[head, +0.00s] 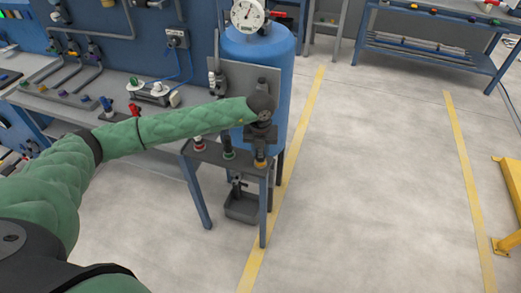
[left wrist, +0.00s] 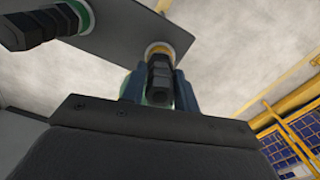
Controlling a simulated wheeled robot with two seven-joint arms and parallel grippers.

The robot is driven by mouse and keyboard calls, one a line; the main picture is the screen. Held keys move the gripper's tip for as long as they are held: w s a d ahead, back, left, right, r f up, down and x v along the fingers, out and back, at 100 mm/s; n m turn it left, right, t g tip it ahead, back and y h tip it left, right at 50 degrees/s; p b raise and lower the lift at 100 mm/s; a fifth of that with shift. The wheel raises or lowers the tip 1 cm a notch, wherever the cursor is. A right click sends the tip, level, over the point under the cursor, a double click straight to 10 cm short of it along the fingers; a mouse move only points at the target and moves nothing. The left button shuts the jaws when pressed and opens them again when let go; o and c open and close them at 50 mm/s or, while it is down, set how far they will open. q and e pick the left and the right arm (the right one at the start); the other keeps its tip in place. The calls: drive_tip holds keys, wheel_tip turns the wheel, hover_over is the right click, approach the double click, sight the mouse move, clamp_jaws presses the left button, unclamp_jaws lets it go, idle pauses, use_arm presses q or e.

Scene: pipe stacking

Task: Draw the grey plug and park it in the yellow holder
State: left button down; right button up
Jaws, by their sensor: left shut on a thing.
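My left gripper (head: 261,140) points down above the yellow holder (head: 260,162) at the right end of the small stand's top. In the left wrist view its blue fingers (left wrist: 160,88) are shut on a dark grey ribbed plug (left wrist: 160,75). The yellow holder's ring (left wrist: 168,50) shows around or just behind the plug's far end there. I cannot tell whether the plug is seated in it. In the head view the gripper hides most of the plug. My right gripper is not in view.
A green-ringed holder (head: 228,154) with a dark plug stands close left of the gripper, and a red-and-white one (head: 199,146) is farther left. The blue tank (head: 262,60) with its gauge (head: 247,15) stands behind. A grey bin (head: 242,207) sits below. Floor at right is clear.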

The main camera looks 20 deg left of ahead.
use_arm(q)
drive_tip(key=c, duration=1)
unclamp_jaws()
